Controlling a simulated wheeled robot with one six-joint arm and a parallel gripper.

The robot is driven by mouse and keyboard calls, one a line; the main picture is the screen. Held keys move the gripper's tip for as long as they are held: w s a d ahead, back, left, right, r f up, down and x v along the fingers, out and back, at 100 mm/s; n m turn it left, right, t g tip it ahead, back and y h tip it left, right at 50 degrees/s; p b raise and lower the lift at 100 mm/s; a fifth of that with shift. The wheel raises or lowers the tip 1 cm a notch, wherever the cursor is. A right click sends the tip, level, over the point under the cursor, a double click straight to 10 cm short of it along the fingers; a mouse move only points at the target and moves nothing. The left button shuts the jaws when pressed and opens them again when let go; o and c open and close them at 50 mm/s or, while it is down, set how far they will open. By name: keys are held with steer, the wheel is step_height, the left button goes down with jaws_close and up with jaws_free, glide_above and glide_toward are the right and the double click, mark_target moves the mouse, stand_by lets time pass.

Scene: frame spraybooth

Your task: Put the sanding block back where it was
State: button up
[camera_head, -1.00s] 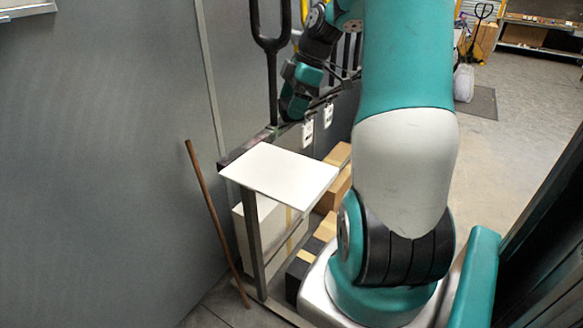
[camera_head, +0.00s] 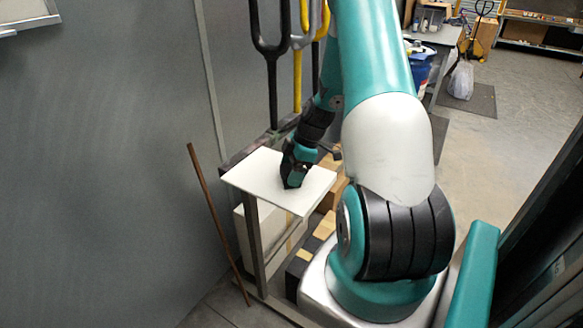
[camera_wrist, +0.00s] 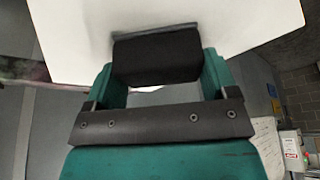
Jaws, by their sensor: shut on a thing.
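My gripper (camera_head: 294,180) is low over the white tabletop (camera_head: 255,178) of a small stand, near its right side. In the wrist view my gripper (camera_wrist: 158,78) has its two teal fingers closed on the sides of a black sanding block (camera_wrist: 157,58). The white tabletop fills the upper wrist view (camera_wrist: 75,35), right behind the block. A thin grey strip or shadow runs along the block's far edge. I cannot tell whether the block touches the tabletop. In the head view the block is not clearly distinct from the dark fingers.
The tabletop is otherwise bare. A thin brown rod (camera_head: 213,210) leans at its left, by the grey wall (camera_head: 90,150). Cardboard boxes (camera_head: 330,195) and a white box (camera_head: 243,240) are below and behind it. Dark and yellow forked uprights (camera_head: 271,60) stand behind.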

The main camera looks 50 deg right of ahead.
steer(key=o, duration=0.8)
steer(key=shift+f, duration=0.1)
steer(key=b+v, duration=0.4)
steer(key=v, duration=0.8)
steer(key=w+a+r+g, duration=0.1)
steer(key=w+a+r, duration=0.15)
steer(key=a, duration=0.85)
steer(key=w+a+r, duration=0.1)
steer(key=a+r, duration=0.3)
steer(key=a, duration=0.7)
steer(key=s+a+r+m+g, duration=0.1)
steer(key=s+a, duration=0.6)
steer(key=a, duration=0.3)
steer(key=s+a+r+m, duration=0.1)
steer(key=s+a+m, duration=0.1)
steer(key=s+a, duration=0.6)
steer(key=shift+s+a+g+y, duration=0.3)
steer(key=shift+a+g+y, duration=0.1)
steer(key=shift+a, duration=0.75)
